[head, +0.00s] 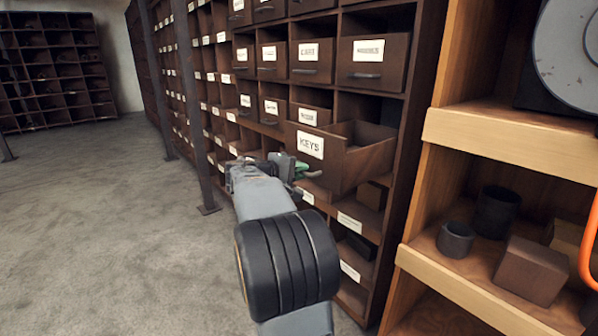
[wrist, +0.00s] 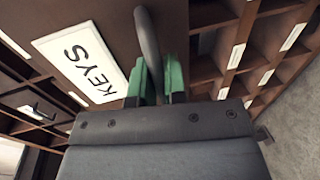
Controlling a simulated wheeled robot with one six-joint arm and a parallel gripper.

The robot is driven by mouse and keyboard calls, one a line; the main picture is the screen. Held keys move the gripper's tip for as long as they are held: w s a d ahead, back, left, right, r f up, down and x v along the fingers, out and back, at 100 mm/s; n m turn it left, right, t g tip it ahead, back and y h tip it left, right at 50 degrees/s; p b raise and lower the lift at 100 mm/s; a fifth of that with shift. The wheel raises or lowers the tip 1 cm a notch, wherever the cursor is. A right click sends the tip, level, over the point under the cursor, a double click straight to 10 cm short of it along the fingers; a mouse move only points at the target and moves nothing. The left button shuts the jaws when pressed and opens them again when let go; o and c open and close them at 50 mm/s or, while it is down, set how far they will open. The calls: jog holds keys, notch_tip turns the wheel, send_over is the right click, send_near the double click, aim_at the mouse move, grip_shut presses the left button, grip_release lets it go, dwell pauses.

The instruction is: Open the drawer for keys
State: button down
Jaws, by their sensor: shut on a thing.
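The keys drawer (head: 352,163) is a dark brown wooden drawer with a white KEYS label, pulled well out of the cabinet in the head view. Its open top and empty-looking inside show. In the wrist view its front carries the KEYS label (wrist: 80,62) beside a dark curved handle (wrist: 148,42). My gripper (head: 300,170) is at the drawer's front, below the label. In the wrist view its green fingertips (wrist: 158,80) stand on both sides of the handle, shut on it. The drawer's far inside is partly hidden.
The brown cabinet (head: 400,100) has several other labelled drawers and open cubbies around this one. A wooden shelf (head: 500,140) at the right holds a dark cup (head: 455,240) and a brown block (head: 531,270). Grey floor (head: 110,220) is clear at the left.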

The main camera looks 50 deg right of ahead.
jog(key=c, duration=1.2)
grip_release()
jog(key=p+v, duration=0.3)
jog(key=v, duration=1)
jog(key=shift+w+a+r, duration=0.1)
jog(key=shift+a+r, duration=0.05)
jog(key=shift+a, duration=0.25)
jog(key=s+a+r+t+y+p, duration=0.2)
jog(key=s+a+r+y+p, duration=0.2)
jog(key=a+p, duration=0.4)
jog(key=s+a+r+n+t+y+p, duration=0.1)
jog(key=a+r+y+p, duration=0.5)
jog(key=p, duration=0.8)
jog(key=s+a+r+n+t+y+p, duration=0.1)
jog(key=s+a+r+t+y+p, duration=0.2)
jog(key=a+p, duration=0.7)
jog(key=shift+s+a+r+t+y+p, duration=0.1)
jog(key=shift+s+a+r+y+p, duration=0.1)
jog(key=shift+s+r+y, duration=0.3)
jog(key=shift+s+a+r+t+y+p, duration=0.1)
jog(key=shift+s+r+y+p, duration=0.15)
jog(key=shift+s+y, duration=0.35)
jog(key=shift+s+a+r+t+y+p, duration=0.15)
jog(key=shift+s+r+y, duration=0.2)
jog(key=shift+s, duration=0.4)
